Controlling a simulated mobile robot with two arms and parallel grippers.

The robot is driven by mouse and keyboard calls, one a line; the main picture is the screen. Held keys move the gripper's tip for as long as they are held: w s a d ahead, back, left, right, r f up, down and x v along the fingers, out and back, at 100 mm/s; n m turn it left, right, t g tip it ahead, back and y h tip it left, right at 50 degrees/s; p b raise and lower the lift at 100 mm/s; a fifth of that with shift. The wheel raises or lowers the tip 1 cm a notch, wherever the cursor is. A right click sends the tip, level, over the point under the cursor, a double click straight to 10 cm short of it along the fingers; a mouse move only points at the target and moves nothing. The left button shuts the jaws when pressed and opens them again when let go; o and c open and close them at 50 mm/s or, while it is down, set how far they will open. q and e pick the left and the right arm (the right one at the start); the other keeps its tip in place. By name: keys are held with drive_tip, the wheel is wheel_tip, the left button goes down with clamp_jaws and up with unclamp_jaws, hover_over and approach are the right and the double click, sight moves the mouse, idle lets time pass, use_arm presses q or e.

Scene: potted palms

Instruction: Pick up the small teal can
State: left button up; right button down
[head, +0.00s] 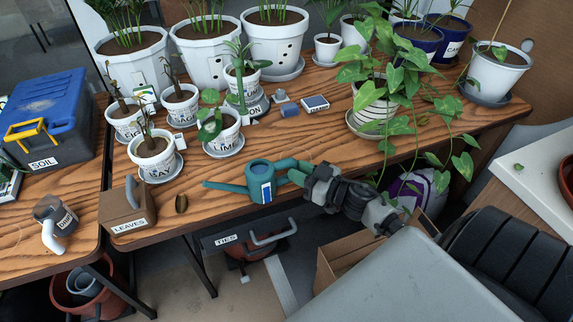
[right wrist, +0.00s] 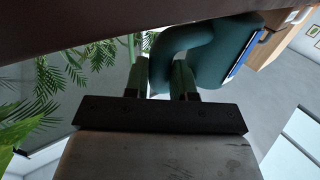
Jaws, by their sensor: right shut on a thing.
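The small teal can (head: 261,184) is a watering can with a blue and white label, at the front edge of the wooden table in the head view. Its spout points left and its handle is on the right. My right gripper (head: 299,175) comes in from the right and is shut on the handle. In the right wrist view the can (right wrist: 225,50) looms large, with its curved handle between the fingers of the gripper (right wrist: 163,72). I cannot tell whether its base touches the table. My left gripper is not in view.
Small labelled pots, one with a dry plant (head: 153,158), stand left of and behind the can. A trailing ivy (head: 385,95) hangs near my right arm. A LEAVES box (head: 127,208) is at the front left. Bare table lies right behind the can.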

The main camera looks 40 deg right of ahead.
drive_tip(key=v, duration=1.3)
